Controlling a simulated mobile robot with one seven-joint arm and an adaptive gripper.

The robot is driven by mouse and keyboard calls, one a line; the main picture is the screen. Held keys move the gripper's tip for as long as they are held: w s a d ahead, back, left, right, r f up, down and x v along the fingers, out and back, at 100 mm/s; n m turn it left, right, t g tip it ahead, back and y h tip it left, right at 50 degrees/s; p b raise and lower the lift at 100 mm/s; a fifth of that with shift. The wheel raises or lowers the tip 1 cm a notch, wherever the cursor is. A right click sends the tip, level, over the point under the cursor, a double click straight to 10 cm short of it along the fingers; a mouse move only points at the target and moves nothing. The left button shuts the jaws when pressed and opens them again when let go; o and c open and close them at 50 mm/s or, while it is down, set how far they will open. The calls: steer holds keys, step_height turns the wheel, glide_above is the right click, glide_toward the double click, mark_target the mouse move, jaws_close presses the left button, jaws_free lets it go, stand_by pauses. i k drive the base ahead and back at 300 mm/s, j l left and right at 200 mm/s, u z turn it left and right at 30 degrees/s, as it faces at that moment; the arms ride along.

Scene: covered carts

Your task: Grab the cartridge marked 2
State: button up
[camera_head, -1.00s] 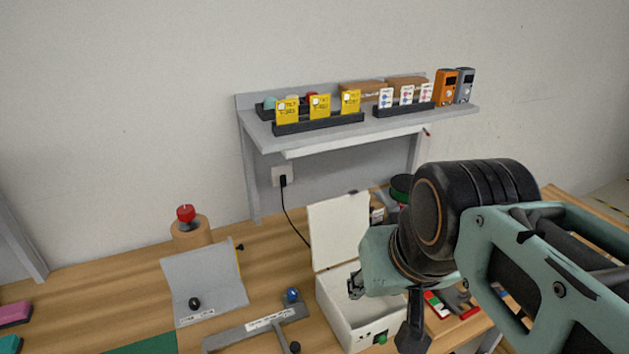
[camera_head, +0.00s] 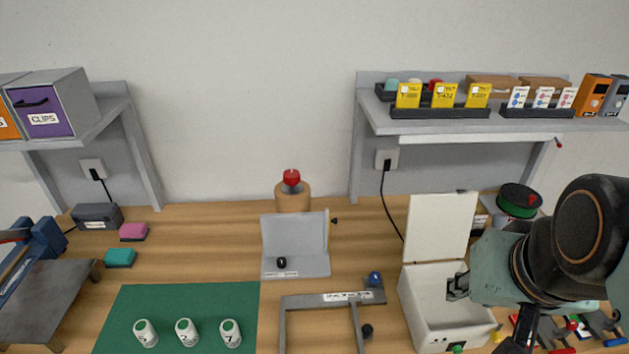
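The middle cartridge (camera_head: 186,332) appears to be marked 2. The right cartridge (camera_head: 230,333) appears to be marked 7. The left cartridge (camera_head: 146,333) has a mark too small to read surely. My gripper (camera_head: 490,314) is at the right, over the area of the open white box, far from the cartridges. My wrist hides much of it, so its opening is unclear.
A grey frame fixture (camera_head: 330,298) lies between the mat and the open white box (camera_head: 420,305). A grey tilted stand (camera_head: 295,243) and a red-knobbed brown cylinder (camera_head: 293,198) are behind. Shelves stand at both sides. A blue vise-like device (camera_head: 45,238) is at the left.

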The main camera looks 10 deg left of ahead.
mark_target(186, 329)
steer(key=u, duration=2)
steer(key=i+j+z, duration=0.2)
steer(key=j, duration=0.15)
steer(key=i+j+z, duration=0.2)
steer(key=j, duration=0.15)
steer(key=k, duration=0.1)
